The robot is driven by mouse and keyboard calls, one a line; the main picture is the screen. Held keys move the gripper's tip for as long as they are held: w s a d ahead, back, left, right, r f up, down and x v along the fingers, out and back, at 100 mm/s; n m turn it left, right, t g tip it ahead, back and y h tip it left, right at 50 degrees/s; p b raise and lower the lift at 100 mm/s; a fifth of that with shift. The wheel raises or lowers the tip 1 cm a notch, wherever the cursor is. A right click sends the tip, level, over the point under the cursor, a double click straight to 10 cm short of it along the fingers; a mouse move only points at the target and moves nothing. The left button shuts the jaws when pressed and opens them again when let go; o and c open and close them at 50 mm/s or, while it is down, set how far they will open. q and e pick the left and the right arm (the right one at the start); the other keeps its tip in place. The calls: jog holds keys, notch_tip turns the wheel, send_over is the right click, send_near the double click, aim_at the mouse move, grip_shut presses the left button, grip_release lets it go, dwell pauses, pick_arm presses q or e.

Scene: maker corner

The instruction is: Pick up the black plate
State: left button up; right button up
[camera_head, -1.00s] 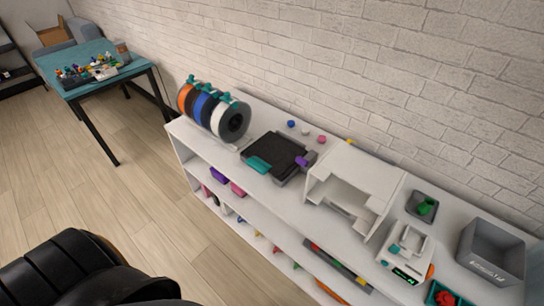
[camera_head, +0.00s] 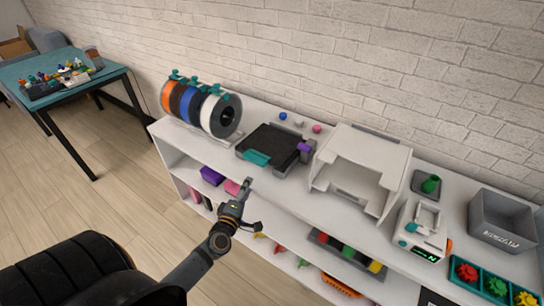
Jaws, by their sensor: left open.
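The black plate (camera_head: 272,139) lies flat on top of the white shelf, between the spool rack and the white box-like frame. A teal piece (camera_head: 256,157) sits at its front edge and a purple piece (camera_head: 304,147) at its right side. My left gripper (camera_head: 246,190) is open and empty, in front of the shelf edge, below and apart from the plate. My right gripper is not in view.
A rack of coloured spools (camera_head: 202,110) stands left of the plate. The white box-like frame (camera_head: 361,167) stands close on its right. The shelf's front edge (camera_head: 290,207) lies near my left gripper. Small coloured knobs (camera_head: 283,116) sit behind the plate.

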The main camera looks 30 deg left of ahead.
pick_arm(q)
jog(key=n+t, duration=0.1)
jog(key=n, duration=0.1)
send_near(258, 165)
jog(key=w, duration=0.2)
jog(key=shift+y, duration=0.3)
jog(key=x, duration=0.3)
jog(key=r+x, duration=0.1)
jog(key=x, duration=0.1)
jog(key=shift+a, duration=0.3)
jog(key=shift+w+f, duration=0.15)
jog(key=shift+w, duration=0.45)
jog(key=x, duration=0.4)
jog(key=shift+d+f+b, duration=0.15)
jog(key=shift+f+b, duration=0.15)
jog(key=shift+b, duration=0.05)
jog(key=shift+w+f, duration=0.1)
jog(key=shift+w, duration=0.3)
jog(key=shift+s, duration=0.1)
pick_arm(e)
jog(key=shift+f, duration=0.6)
pick_arm(q)
jog(key=shift+c, duration=0.5)
grip_shut()
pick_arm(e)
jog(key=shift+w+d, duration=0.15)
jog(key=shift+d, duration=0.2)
